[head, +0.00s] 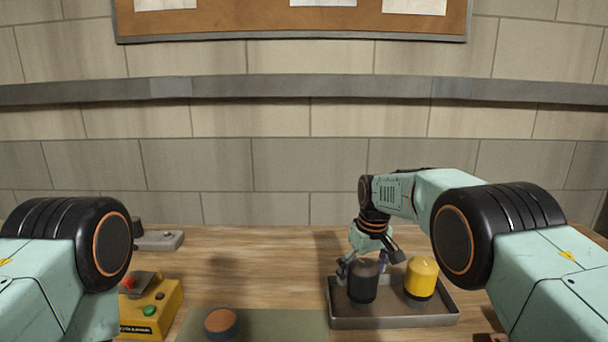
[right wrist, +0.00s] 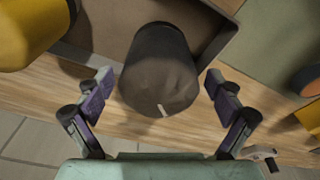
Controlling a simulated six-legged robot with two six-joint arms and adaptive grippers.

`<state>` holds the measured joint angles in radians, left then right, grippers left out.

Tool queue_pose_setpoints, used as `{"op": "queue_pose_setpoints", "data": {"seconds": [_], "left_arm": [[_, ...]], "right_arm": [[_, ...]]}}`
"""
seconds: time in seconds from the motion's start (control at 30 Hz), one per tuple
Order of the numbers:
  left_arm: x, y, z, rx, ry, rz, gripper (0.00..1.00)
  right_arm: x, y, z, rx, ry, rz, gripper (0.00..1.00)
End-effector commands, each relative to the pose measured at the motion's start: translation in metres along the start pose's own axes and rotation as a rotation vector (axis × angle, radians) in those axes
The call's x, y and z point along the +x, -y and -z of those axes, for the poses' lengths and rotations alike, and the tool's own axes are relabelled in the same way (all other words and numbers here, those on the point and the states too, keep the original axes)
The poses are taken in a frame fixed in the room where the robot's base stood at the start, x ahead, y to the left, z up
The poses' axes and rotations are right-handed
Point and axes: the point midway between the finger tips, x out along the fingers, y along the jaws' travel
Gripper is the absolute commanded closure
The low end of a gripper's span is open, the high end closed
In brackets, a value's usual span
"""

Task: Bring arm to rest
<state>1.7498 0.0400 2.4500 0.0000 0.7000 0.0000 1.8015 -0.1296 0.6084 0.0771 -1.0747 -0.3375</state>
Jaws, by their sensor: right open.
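My right gripper (head: 366,268) reaches down over the tray at the right of the head view. In the right wrist view the right gripper (right wrist: 160,92) is open, with one purple-padded finger on each side of a dark grey cylinder (right wrist: 160,70). A gap shows between each finger and the cylinder. The dark cylinder (head: 363,283) stands upright in the left part of a metal tray (head: 395,322). A yellow cylinder with a dark base (head: 421,277) stands in the right part of the tray. My left arm shows at the left edge; its gripper is out of view.
An orange-topped round piece (head: 221,323) sits on a green mat (head: 285,325) left of the tray. A yellow box with buttons (head: 155,305) and a grey block (head: 160,240) stand farther left. The wooden table (head: 255,270) is bare in the middle. A block wall stands behind.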

Motion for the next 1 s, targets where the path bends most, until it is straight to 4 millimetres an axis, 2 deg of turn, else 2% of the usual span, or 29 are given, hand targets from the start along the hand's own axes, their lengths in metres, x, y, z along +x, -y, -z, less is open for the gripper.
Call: {"op": "queue_pose_setpoints", "data": {"seconds": [0.1,0.17,0.3,0.73,0.97,1.0], "left_arm": [[0.0,0.0,0.0,0.0,0.0,0.0,0.6],[-0.005,0.0,0.0,0.0,0.0,0.0,0.6],[-0.008,0.0,0.0,0.0,0.0,0.0,0.6],[-0.007,0.0,0.0,0.0,0.0,0.0,0.6],[0.003,0.0,0.0,0.0,0.0,0.0,0.6],[0.001,0.0,0.0,0.0,0.0,0.0,0.6]], "right_arm": [[0.014,0.0,0.0,-0.001,0.0,0.0,0.07],[0.005,0.0,0.002,-0.001,-0.002,-0.002,0.07],[0.001,0.0,0.002,-0.001,-0.001,-0.001,0.07],[0.002,0.0,0.001,0.0,0.0,-0.001,0.07],[0.012,0.0,0.0,0.0,0.0,-0.001,0.07],[0.005,-0.001,0.001,0.0,-0.002,-0.002,0.07]]}}
